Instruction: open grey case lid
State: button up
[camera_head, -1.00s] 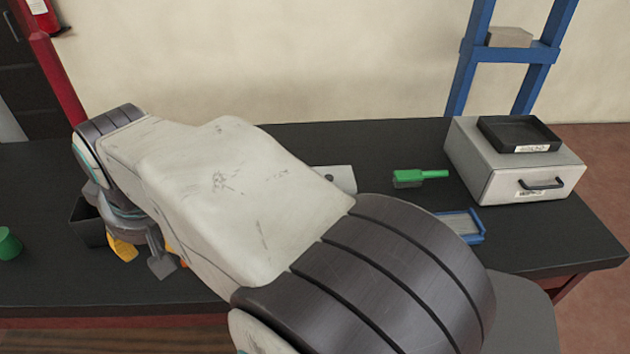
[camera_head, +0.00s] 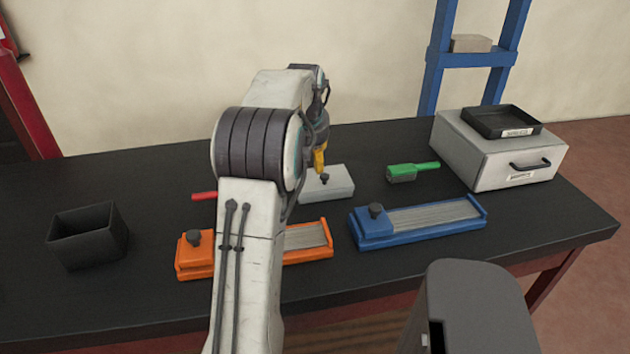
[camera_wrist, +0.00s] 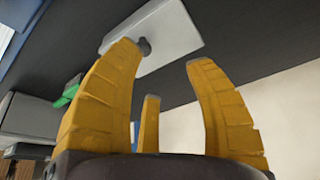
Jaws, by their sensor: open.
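The grey case (camera_head: 338,186) is a small light grey box with a dark knob (camera_head: 324,180) on its lid. It stands on the black table behind the orange tool, and its lid is down. My arm hides its left end in the head view. My gripper (camera_head: 320,168) has yellow fingers and is just above the knob. In the wrist view the fingers of my gripper (camera_wrist: 160,60) are spread and empty. The lid (camera_wrist: 176,27) lies beyond the fingertips, with the knob (camera_wrist: 145,46) near the left finger's tip. I cannot tell whether they touch.
An orange tool (camera_head: 309,236) and a blue tool (camera_head: 435,217) lie in front of the case. A green brush (camera_head: 405,172) lies to its right. A grey drawer box (camera_head: 490,160) bears a black tray (camera_head: 510,128). A black bin (camera_head: 88,240) stands at left.

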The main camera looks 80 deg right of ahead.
aim_at(324, 175)
jog(key=s+f, duration=0.1)
jog(key=s+d, duration=0.1)
jog(key=shift+s+d+f+m+p, duration=0.15)
jog(key=shift+s+f+m+p, duration=0.15)
jog(key=shift+f, duration=0.1)
jog(key=shift+p+x, duration=1.3)
jog(key=shift+x, duration=1.95)
jog(key=shift+o, duration=0.4)
grip_shut()
